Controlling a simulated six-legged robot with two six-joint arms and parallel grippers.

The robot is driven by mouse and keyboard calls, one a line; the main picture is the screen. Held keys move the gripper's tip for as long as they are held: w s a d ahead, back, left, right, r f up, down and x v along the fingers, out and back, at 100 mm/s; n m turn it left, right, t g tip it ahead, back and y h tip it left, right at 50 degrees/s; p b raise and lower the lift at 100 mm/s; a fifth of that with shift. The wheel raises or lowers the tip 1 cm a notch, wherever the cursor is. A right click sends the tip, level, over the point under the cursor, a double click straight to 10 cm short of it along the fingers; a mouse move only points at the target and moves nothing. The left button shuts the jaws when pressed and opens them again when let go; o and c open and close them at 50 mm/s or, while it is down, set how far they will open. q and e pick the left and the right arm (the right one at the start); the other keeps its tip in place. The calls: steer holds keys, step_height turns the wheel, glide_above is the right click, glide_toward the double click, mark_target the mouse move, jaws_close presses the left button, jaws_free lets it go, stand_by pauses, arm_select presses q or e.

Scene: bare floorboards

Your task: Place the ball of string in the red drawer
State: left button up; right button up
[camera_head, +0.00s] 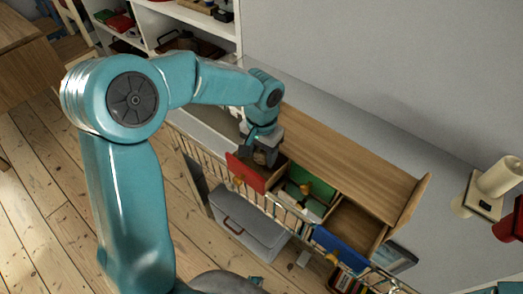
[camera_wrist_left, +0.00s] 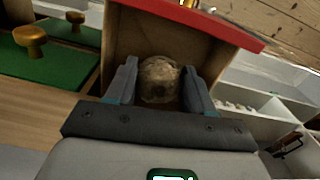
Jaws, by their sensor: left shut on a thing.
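The red drawer (camera_head: 246,172) is pulled out at the left end of a row of drawers in a wooden unit. My left gripper (camera_head: 265,152) points down into its opening. In the left wrist view the brown ball of string (camera_wrist_left: 159,80) sits between the two fingers of the left gripper (camera_wrist_left: 160,88), which are shut on it. The wooden inside and red front edge (camera_wrist_left: 205,17) of the drawer surround it there. I cannot tell whether the ball touches the drawer floor. In the head view the gripper hides the ball. My right gripper is not in view.
The wooden top (camera_head: 345,165) is bare. A grey lidded box (camera_head: 240,222) stands below, behind rails. White shelves (camera_head: 190,18) with objects rise at the back left.

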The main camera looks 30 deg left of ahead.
mark_target(261, 153)
arm_select(q)
steer(key=shift+s+f+b, duration=0.1)
steer(key=shift+f+b, duration=0.2)
steer(key=shift+f, duration=0.5)
steer(key=shift+f, duration=0.2)
steer(key=o, duration=1)
steer(key=shift+r, duration=0.4)
step_height(261, 153, up, 12)
steer(key=shift+f+p, duration=0.15)
steer(key=shift+p, duration=0.5)
